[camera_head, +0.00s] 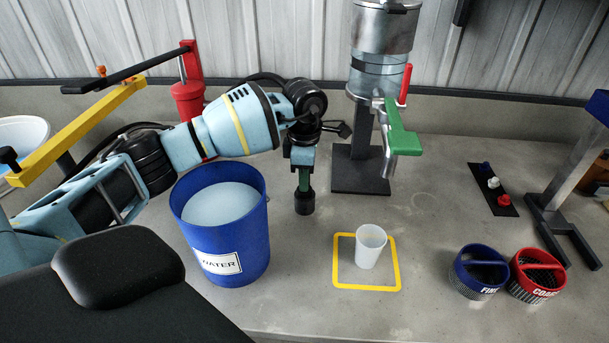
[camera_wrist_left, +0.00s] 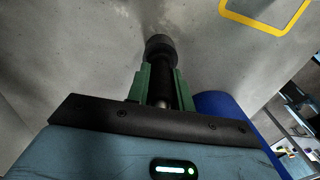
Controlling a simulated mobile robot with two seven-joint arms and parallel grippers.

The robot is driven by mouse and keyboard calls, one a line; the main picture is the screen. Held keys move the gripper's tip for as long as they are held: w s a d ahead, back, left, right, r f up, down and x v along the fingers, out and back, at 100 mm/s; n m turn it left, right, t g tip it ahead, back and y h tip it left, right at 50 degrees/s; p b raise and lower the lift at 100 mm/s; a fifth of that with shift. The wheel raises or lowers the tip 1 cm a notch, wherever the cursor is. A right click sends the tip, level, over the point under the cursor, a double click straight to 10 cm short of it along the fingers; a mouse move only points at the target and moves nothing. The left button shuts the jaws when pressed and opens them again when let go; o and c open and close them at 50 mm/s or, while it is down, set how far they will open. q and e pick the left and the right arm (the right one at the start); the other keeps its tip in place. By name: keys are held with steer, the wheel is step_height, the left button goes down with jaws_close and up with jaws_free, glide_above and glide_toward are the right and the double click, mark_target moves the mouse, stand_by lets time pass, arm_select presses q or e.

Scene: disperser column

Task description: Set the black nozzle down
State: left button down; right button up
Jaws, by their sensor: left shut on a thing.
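The black nozzle (camera_head: 304,203) hangs upright below my left gripper (camera_head: 303,182), between the blue bucket and the stand of the metal column. My left gripper is shut on it with green fingers. In the left wrist view, the fingers of my left gripper (camera_wrist_left: 161,88) clasp the nozzle (camera_wrist_left: 160,50), whose wide end points away toward the grey counter. The nozzle's lower end is at or close to the counter (camera_head: 300,270); I cannot tell whether it touches. My right gripper is not in view.
A blue water bucket (camera_head: 252,240) stands close left of the nozzle. A translucent cup (camera_head: 370,246) stands inside a yellow square (camera_head: 396,268). The metal column (camera_head: 383,70) has a green handle (camera_head: 400,130). Blue (camera_head: 480,270) and red (camera_head: 538,272) baskets sit right. Counter before the nozzle is clear.

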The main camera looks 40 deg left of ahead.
arm_select(q)
steer(key=c, duration=1.7)
jaws_free()
steer(key=shift+f, duration=0.2)
steer(key=o, duration=0.5)
steer(key=shift+c, duration=0.2)
step_height(320, 180, up, 12)
steer(key=shift+r, duration=0.25)
